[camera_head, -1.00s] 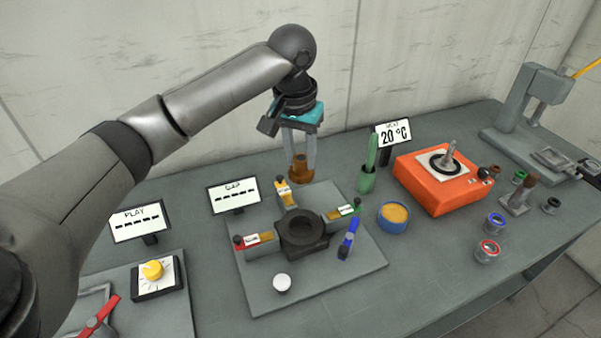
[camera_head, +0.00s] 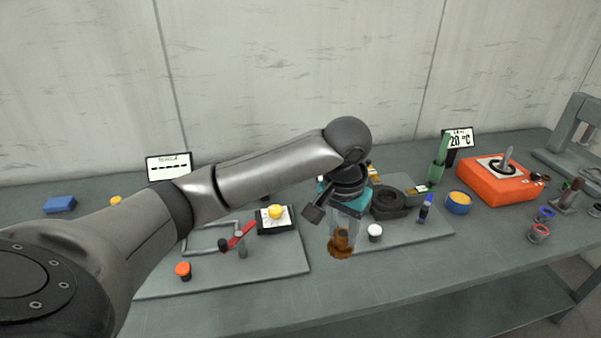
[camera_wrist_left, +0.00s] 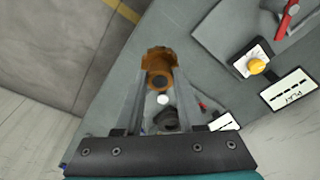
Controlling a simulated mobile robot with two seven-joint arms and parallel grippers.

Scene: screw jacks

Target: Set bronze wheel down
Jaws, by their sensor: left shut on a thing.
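The bronze wheel (camera_head: 341,247) is a brown-orange piece with a scalloped rim and a hub. My left gripper (camera_head: 342,228) points down and is shut on its hub, near the front part of the bench. In the left wrist view the bronze wheel (camera_wrist_left: 158,66) sits between the two fingertips, its hole facing the camera. It appears held above the grey bench (camera_head: 400,272); the exact gap under it cannot be told. My right gripper is not in view.
A dark round-holed block (camera_head: 389,202) and a white knob (camera_head: 375,232) are on a plate just right of the wheel. A plate with a yellow knob (camera_head: 276,211) and a red lever (camera_head: 241,234) lies left. Bare bench shows in front.

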